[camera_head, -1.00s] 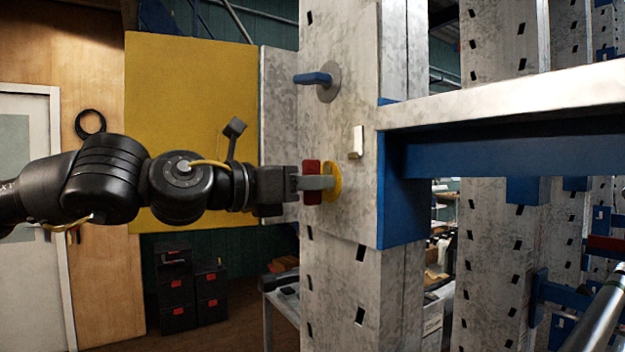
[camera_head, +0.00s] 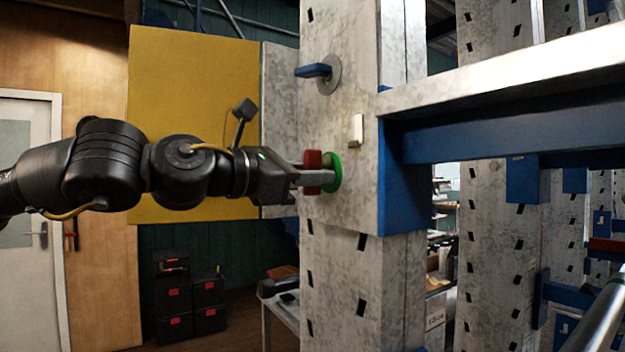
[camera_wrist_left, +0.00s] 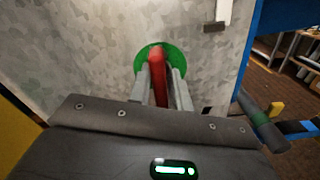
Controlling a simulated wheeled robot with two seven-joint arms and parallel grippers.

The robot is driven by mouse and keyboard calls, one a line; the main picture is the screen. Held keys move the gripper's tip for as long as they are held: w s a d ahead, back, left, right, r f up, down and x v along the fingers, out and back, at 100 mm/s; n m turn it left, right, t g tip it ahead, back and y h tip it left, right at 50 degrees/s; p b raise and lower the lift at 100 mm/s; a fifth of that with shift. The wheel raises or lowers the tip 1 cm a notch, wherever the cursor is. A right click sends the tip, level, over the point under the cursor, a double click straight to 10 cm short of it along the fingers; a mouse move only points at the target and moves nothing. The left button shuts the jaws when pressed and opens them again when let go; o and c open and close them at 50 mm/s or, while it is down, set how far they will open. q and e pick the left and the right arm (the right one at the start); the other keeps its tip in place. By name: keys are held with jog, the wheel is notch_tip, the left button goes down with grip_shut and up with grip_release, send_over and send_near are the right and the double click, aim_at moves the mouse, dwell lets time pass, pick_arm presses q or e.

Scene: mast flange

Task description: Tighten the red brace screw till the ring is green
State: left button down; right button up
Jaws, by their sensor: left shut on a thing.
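The red brace screw (camera_head: 312,160) sticks out of the grey mast flange (camera_head: 350,205) in the head view. The ring (camera_head: 333,172) around its base is green. In the left wrist view the red screw handle (camera_wrist_left: 158,72) stands in front of the green ring (camera_wrist_left: 178,57). My left gripper (camera_head: 314,178) comes in from the left, its fingers on both sides of the red handle and shut on it. The fingers hide part of the handle and ring. My right gripper is not in view.
A blue handle (camera_head: 313,71) on a grey disc sits above on the same mast. A small white block (camera_head: 356,129) is right of the ring. A blue and grey beam (camera_head: 500,140) runs off to the right. A yellow panel (camera_head: 190,85) stands behind my left arm.

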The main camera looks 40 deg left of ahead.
pick_arm(q)
jog(key=c, duration=1.4)
grip_release()
jog(key=shift+b+v, duration=0.8)
jog(key=shift+v, duration=1.7)
